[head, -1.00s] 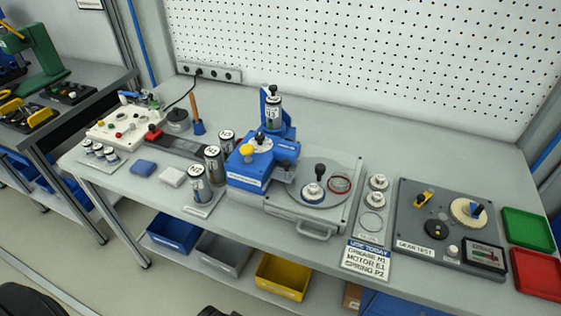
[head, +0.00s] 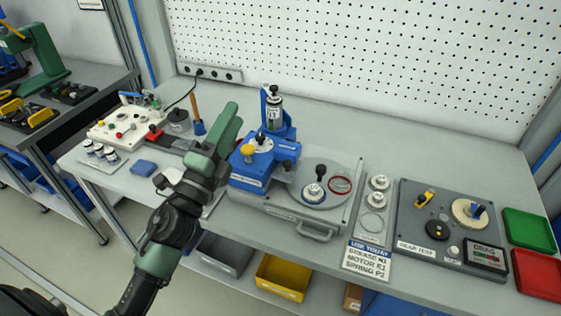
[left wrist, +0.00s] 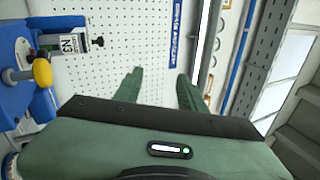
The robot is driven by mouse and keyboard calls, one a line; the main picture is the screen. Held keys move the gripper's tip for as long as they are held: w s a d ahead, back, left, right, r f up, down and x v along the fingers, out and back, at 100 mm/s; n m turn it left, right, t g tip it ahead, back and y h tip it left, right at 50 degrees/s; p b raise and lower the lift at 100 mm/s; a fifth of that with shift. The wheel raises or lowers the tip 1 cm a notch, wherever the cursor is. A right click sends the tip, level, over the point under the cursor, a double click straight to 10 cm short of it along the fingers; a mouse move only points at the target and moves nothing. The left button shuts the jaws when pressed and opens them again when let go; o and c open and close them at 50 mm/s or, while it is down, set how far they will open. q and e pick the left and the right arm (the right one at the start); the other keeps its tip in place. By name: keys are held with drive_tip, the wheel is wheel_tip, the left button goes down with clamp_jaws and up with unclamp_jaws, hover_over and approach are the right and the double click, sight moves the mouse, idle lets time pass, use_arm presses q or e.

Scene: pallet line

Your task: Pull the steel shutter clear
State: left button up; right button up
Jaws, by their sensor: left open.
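The blue machine (head: 262,165) stands on the grey base plate (head: 262,205), with a labelled canister (head: 273,112) upright at its back and a yellow knob (head: 248,150) on its front. I cannot clearly pick out the steel shutter on it; a small dark part shows at its right side. My left gripper (head: 230,118) is raised in front of and left of the blue machine, open and empty. In the left wrist view its two fingers (left wrist: 159,76) are apart with only the pegboard behind them, and the blue machine (left wrist: 14,75) is at the left edge. My right gripper is not in view.
A round dial with a black knob (head: 320,172) and a red ring (head: 340,184) are right of the machine. The bench behind is clear.

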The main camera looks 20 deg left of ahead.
use_arm(q)
drive_tip(key=d+m+g+h, duration=0.4)
drive_tip(key=d+m+h, duration=0.2)
drive_tip(key=m+h, duration=0.6)
drive_tip(key=m+g+y, duration=0.4)
drive_tip(key=m+g, duration=0.6)
drive_tip(key=m, duration=0.3)
approach(285, 162)
drive_tip(key=p+x, duration=0.2)
drive_tip(key=x, duration=0.6)
drive_tip(key=shift+w+d+f, duration=0.15)
drive_tip(key=shift+d, duration=0.15)
clamp_jaws()
